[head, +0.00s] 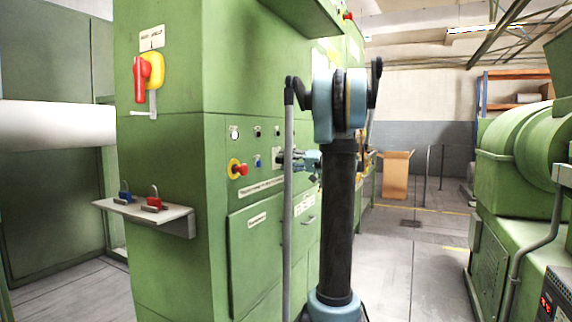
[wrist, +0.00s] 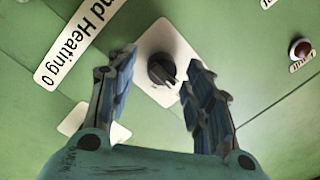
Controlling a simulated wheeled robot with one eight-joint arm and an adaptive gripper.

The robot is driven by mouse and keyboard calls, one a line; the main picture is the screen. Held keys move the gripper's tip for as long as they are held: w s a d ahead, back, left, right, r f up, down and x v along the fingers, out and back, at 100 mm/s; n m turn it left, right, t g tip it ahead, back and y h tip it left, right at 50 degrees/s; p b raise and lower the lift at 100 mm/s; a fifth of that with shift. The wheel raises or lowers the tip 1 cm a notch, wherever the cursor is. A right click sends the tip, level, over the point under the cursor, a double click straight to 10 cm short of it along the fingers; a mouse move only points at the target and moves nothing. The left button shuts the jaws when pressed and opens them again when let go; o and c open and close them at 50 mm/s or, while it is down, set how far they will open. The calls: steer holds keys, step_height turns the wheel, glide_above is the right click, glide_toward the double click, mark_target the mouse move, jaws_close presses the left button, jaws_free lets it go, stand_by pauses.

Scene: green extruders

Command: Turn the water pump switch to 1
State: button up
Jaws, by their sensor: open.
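A black rotary knob (wrist: 161,70) sits on a white square plate (wrist: 178,45) on the green panel in the wrist view. No label naming it as the water pump switch is readable. My gripper (wrist: 163,58) is open, with one blue finger to each side of the knob and visible gaps between fingers and knob. In the head view my gripper (head: 298,160) is at the cabinet's right face, partly hidden by my arm, and the knob cannot be made out there.
The green cabinet (head: 180,200) carries red-yellow switches (head: 150,72) and a padlock shelf (head: 175,215). Green machinery (head: 510,165) stands right; floor (head: 420,260) between is clear.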

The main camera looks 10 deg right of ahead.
steer(key=shift+a, duration=0.1)
steer(key=c, duration=1)
steer(key=shift+c, duration=0.2)
steer(key=shift+m, duration=0.3)
steer(key=m, duration=0.7)
steer(key=m+t, duration=0.1)
steer(key=m, duration=0.3)
steer(key=shift+s+f+m, duration=0.1)
steer(key=shift+f+m, duration=0.2)
steer(key=o, duration=1)
